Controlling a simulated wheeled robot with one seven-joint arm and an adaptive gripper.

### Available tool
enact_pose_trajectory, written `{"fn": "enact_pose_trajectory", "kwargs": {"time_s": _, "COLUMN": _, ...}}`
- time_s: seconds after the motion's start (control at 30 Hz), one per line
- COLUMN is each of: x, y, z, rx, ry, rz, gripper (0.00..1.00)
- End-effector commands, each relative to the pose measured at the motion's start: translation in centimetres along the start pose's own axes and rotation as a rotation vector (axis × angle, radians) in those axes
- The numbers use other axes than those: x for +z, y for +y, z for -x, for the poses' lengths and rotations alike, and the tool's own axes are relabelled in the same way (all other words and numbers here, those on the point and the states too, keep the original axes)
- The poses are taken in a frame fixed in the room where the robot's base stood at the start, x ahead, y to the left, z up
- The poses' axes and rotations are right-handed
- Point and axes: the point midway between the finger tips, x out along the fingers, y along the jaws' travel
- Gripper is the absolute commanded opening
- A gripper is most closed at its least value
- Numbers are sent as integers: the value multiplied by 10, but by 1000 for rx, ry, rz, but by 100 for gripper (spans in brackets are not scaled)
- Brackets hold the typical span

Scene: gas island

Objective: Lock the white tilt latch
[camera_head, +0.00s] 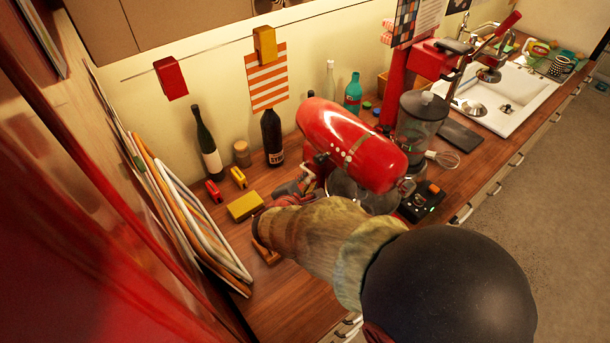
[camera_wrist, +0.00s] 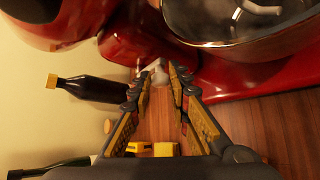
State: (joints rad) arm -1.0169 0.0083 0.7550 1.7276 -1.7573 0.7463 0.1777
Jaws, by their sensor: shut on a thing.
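The red stand mixer (camera_head: 350,140) stands on the wooden counter, with its metal bowl (camera_head: 372,198) under the head. In the wrist view the mixer's red body (camera_wrist: 150,42) fills the top. A small white latch (camera_wrist: 155,67) shows on it between my fingertips. My gripper (camera_wrist: 158,76) is closed in on this latch, its fingers narrowing toward it. In the head view my gripper (camera_head: 310,178) reaches the near-left side of the mixer, and my arm hides the latch there. I cannot tell which way the latch is set.
A dark bottle (camera_head: 272,138) and another bottle (camera_head: 207,140) stand along the wall. A yellow block (camera_head: 245,206) lies left of my gripper. A blender (camera_head: 420,125) stands right of the mixer, and leaning boards (camera_head: 185,205) line the left side.

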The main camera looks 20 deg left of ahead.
Motion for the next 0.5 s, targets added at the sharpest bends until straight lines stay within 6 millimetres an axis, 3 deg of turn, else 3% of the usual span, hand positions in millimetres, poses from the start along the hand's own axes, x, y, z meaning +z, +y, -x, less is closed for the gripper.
{"fn": "enact_pose_trajectory", "kwargs": {"time_s": 0.5, "x": -5, "y": -11, "z": -7, "rx": 86, "ry": -3, "rz": -87, "gripper": 0}}
